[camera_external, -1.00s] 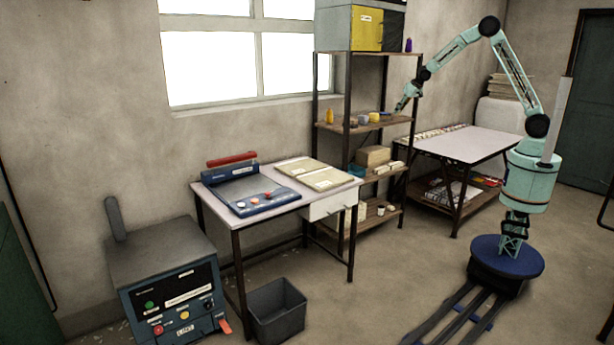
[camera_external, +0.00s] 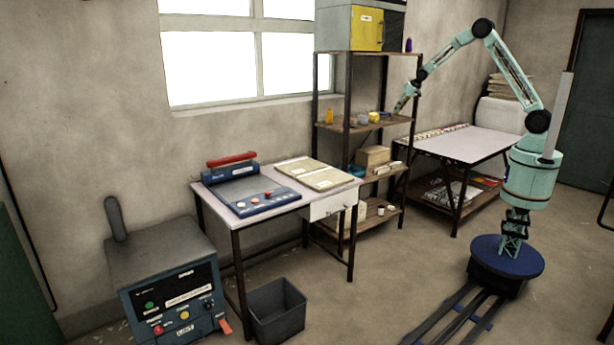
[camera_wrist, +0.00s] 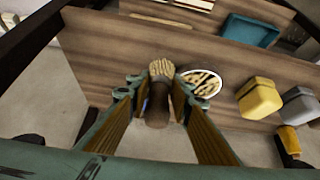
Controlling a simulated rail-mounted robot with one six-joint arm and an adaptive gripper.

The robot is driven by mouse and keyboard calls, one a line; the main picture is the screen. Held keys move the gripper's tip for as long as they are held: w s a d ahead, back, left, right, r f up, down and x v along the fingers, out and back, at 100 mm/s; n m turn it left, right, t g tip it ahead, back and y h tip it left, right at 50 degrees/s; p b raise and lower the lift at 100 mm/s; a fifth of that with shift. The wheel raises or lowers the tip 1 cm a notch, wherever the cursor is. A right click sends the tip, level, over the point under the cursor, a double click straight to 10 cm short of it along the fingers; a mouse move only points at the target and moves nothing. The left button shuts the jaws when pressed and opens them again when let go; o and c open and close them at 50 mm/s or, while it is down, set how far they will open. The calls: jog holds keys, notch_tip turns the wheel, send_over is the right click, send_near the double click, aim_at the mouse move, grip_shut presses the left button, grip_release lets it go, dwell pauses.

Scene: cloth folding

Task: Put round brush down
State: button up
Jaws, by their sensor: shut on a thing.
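The round brush (camera_wrist: 157,104) shows in the wrist view with pale bristles at the far end and a brown handle. My gripper (camera_wrist: 160,92) is shut on it, with one finger on each side of the handle. The bristles stick out beyond the fingertips, over a wooden shelf board (camera_wrist: 110,60). I cannot tell whether the brush touches the board. In the external view my gripper (camera_external: 400,107) is at the right end of the rack's middle shelf (camera_external: 345,127). The brush is too small to make out there.
A round white dish (camera_wrist: 203,83) is just right of the bristles. A yellow container (camera_wrist: 258,99), a grey container (camera_wrist: 300,106) and an orange bottle (camera_wrist: 289,139) stand farther right. A teal bin (camera_wrist: 248,31) is beyond. Dark rack posts (camera_external: 414,110) stand close by. The board left of the brush looks clear.

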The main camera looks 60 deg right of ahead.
jog(key=shift+w+d+f, duration=0.1)
jog(key=shift+w+d, duration=0.1)
jog(key=shift+d, duration=0.5)
jog(key=shift+w+d+f, duration=0.1)
jog(key=shift+w+d, duration=0.1)
jog(key=shift+d, duration=0.55)
jog(key=shift+w+d, duration=0.2)
jog(key=shift+d, duration=0.5)
jog(key=shift+d, duration=0.1)
jog(key=shift+d, duration=0.2)
jog(key=shift+w+d+f, duration=0.1)
jog(key=shift+d+f, duration=0.1)
jog(key=shift+f, duration=0.75)
jog(key=shift+w+d+f, duration=0.1)
jog(key=shift+d+f, duration=0.05)
jog(key=shift+f, duration=0.75)
jog(key=shift+f, duration=0.15)
jog(key=o, duration=0.9)
jog(key=shift+r, duration=0.3)
